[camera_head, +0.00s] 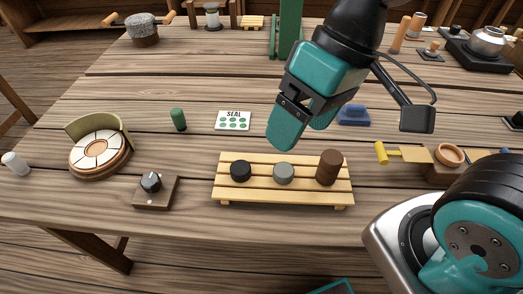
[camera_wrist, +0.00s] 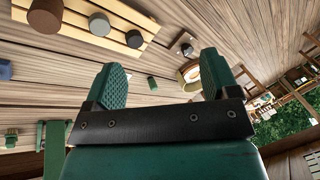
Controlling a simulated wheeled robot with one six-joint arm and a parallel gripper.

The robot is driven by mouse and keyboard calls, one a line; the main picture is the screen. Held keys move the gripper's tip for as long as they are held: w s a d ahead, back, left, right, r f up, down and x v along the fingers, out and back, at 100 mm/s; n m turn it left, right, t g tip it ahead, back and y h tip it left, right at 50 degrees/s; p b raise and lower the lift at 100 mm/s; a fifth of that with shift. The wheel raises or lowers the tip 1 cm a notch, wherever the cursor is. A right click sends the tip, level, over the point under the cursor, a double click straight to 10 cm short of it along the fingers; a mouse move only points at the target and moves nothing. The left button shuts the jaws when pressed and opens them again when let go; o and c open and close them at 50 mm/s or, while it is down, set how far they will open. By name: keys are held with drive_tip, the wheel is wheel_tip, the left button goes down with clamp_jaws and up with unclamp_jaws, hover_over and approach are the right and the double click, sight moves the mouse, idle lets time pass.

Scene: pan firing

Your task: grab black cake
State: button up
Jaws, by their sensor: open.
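The black cake (camera_head: 241,171) is a short dark disc at the left end of a slatted wooden rack (camera_head: 225,191) on the table. A grey cake (camera_head: 284,174) sits beside it, and a taller brown cylinder (camera_head: 329,167) stands at the right end. My gripper (camera_head: 303,124) is open and empty, above and behind the rack, up and right of the black cake. In the wrist view, the black cake (camera_wrist: 134,39) shows at the upper middle, outside the gap between my fingertips (camera_wrist: 163,78).
A knob on a wooden base (camera_head: 151,183) and a round segmented dish (camera_head: 99,152) lie left of the rack. A SEAL card (camera_head: 233,120), a green cylinder (camera_head: 178,119) and a blue block (camera_head: 353,114) lie behind it. A green post (camera_head: 289,25) stands farther back.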

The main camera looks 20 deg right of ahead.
drive_tip(key=w+f+m, duration=0.3)
drive_tip(key=w+m, duration=0.6)
drive_tip(key=m+g, duration=0.1)
drive_tip(key=m, duration=0.8)
approach(240, 167)
drive_tip(key=f, duration=0.1)
drive_tip(key=f+p, duration=0.1)
drive_tip(key=f, duration=0.1)
drive_tip(key=shift+w+a+f+m+g, duration=0.2)
drive_tip(key=shift+a+f+m+g, duration=0.1)
drive_tip(key=shift+a+m, duration=0.1)
drive_tip(key=shift+s+p+x, duration=0.15)
drive_tip(key=shift+p+x, duration=0.2)
drive_tip(key=shift+x, duration=1.1)
drive_tip(key=shift+s+p+x, duration=0.1)
drive_tip(key=shift+p+x, duration=0.2)
drive_tip(key=shift+x, duration=1.2)
drive_tip(key=shift+a+r, duration=0.2)
drive_tip(key=c, duration=1)
